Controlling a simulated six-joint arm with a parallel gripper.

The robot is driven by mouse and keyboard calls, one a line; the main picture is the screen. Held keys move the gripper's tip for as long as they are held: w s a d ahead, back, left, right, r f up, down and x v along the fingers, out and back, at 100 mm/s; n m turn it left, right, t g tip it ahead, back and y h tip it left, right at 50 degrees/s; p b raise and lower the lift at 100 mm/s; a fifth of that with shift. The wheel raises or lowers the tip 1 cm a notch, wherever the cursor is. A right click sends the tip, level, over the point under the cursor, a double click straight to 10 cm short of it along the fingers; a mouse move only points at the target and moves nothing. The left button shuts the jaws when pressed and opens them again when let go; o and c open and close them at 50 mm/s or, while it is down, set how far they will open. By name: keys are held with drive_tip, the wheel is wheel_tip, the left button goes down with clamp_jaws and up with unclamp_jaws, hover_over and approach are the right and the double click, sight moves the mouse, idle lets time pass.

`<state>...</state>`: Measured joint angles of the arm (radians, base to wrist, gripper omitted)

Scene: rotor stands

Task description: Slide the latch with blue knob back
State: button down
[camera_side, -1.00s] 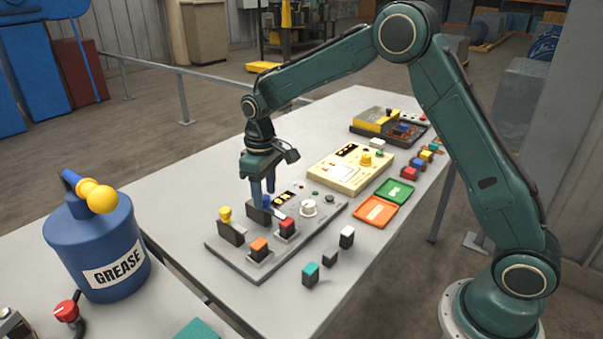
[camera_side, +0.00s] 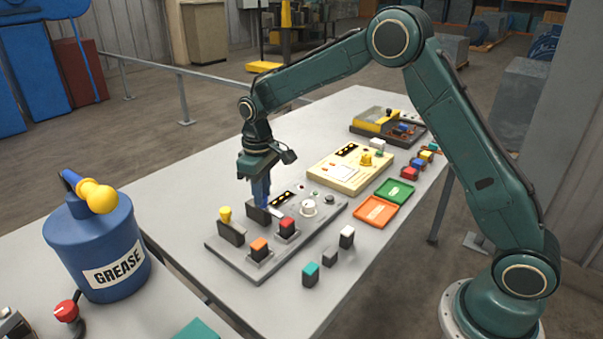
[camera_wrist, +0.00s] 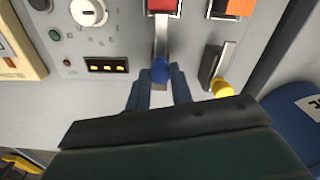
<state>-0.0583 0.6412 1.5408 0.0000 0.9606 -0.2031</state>
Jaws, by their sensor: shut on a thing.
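The blue knob (camera_wrist: 160,71) shows in the wrist view at the end of its latch bar (camera_wrist: 161,36), between the fingers of my gripper (camera_wrist: 159,90). In the side view my gripper (camera_side: 261,197) points down at the latch on the grey panel (camera_side: 226,251), and its fingers are close together. The fingers are shut on the blue knob, which they hide in the side view. The latch's dark block (camera_side: 257,215) shows below the fingers.
A yellow-knobbed latch (camera_side: 229,224) stands beside it. Orange (camera_side: 259,246) and red (camera_side: 287,225) switches and a white dial (camera_side: 308,206) are on the same panel. A cream panel (camera_side: 345,172) lies behind. The blue grease can (camera_side: 97,247) stands at the left.

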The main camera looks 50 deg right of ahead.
drive_tip(key=shift+w+r, duration=0.1)
drive_tip(key=shift+w, duration=1.5)
drive_tip(key=c, duration=1.2)
unclamp_jaws()
drive_tip(key=shift+w, duration=0.1)
wheel_tip(320, 180, up, 14)
drive_tip(key=shift+s, duration=0.2)
